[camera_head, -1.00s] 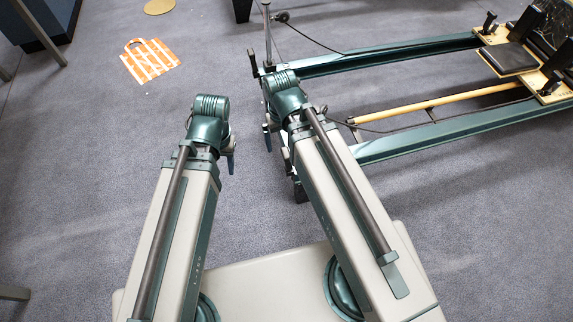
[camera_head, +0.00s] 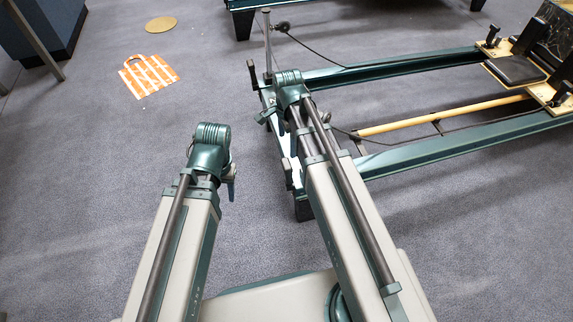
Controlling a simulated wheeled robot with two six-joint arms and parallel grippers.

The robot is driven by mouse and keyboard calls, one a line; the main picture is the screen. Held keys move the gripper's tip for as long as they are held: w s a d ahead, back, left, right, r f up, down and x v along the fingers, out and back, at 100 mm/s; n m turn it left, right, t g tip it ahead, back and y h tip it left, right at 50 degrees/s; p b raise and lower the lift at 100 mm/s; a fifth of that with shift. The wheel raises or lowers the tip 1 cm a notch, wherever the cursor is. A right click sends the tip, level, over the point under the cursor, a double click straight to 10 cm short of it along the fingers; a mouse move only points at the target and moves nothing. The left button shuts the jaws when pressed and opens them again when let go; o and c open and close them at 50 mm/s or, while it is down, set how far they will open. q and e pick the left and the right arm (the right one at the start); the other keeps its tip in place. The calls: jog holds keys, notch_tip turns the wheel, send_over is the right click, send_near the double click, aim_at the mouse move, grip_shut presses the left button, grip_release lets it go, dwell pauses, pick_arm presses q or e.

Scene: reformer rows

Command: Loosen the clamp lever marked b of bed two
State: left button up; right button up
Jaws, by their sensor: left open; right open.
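A reformer bed with a green frame (camera_head: 410,160) reaches from the centre to the right. Its near end has an upright post (camera_head: 267,40) and a dark lever-like handle (camera_head: 252,72) at the far corner. A second dark part (camera_head: 287,172) sits lower on the same end. I cannot read any letter or bed number. My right gripper (camera_head: 264,116) is open beside the bed's end, pointing down-left; my arm hides part of that end. I cannot tell whether it touches anything. My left gripper (camera_head: 231,182) is open and empty, pointing down over bare carpet, left of the bed.
An orange striped bag (camera_head: 148,75) and a tan disc (camera_head: 161,24) lie on the carpet at the upper left. A cord (camera_head: 318,52) runs from the post's side. A wooden bar (camera_head: 440,115) lies between the bed's rails. Another frame stands at the top.

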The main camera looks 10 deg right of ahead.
aim_at(287, 164)
jog(key=shift+w+m, duration=0.25)
jog(key=shift+m, duration=0.35)
jog(key=shift+f, duration=0.15)
notch_tip(287, 164, down, 14)
jog(key=b, duration=1.4)
jog(key=shift+r, duration=0.2)
grip_shut()
